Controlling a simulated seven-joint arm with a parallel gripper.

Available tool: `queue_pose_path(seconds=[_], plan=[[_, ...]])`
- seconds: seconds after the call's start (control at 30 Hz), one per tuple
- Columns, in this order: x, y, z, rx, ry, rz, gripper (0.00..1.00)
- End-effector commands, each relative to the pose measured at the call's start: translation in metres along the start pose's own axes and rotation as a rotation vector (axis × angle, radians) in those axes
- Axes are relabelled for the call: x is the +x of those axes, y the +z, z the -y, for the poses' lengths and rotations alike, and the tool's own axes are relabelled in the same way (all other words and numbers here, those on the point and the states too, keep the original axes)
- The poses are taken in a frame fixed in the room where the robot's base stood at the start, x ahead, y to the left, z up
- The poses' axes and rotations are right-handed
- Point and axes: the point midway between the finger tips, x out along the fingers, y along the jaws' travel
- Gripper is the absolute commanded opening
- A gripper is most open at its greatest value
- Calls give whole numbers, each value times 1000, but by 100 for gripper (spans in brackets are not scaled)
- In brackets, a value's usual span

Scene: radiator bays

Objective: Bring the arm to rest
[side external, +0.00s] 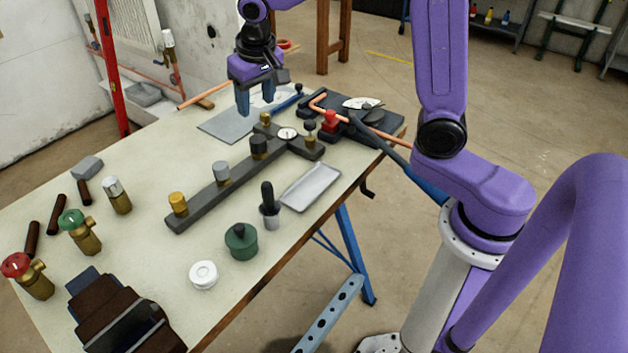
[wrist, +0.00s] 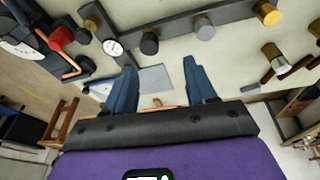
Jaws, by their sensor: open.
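My gripper (side external: 257,101) hangs from my purple arm above the far end of the workbench, over a flat grey sheet (side external: 222,126). In the wrist view my gripper (wrist: 163,85) shows two blue fingers spread apart with nothing between them. The fingers are clear of the dark manifold bar (side external: 215,186), which lies on the bench (side external: 150,208) with several knobs and a dial gauge (side external: 288,134) on it. Whether the fingertips touch the sheet cannot be told.
A pipe bender (side external: 365,118) with a copper pipe and blue handle juts over the bench's right edge. A red upright (side external: 107,70) stands at the left.

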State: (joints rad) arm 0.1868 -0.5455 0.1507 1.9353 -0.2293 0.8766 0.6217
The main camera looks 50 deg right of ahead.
Motion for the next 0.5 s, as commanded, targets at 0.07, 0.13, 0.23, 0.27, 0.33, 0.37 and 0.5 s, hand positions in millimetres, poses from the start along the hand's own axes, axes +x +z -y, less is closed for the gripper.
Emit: queue_pose_path(seconds=[0.07,0.13,0.23,0.27,0.33,0.37,0.5], plan=[[-6,22,5,-92,-19,13,56],[-10,40,9,-169,-36,25,56],[-15,68,12,-282,-58,40,56],[-17,76,12,-315,-65,44,56],[-21,96,12,-395,-80,54,56],[-22,105,12,-428,-86,60,56],[-29,146,7,-586,-117,79,56]])
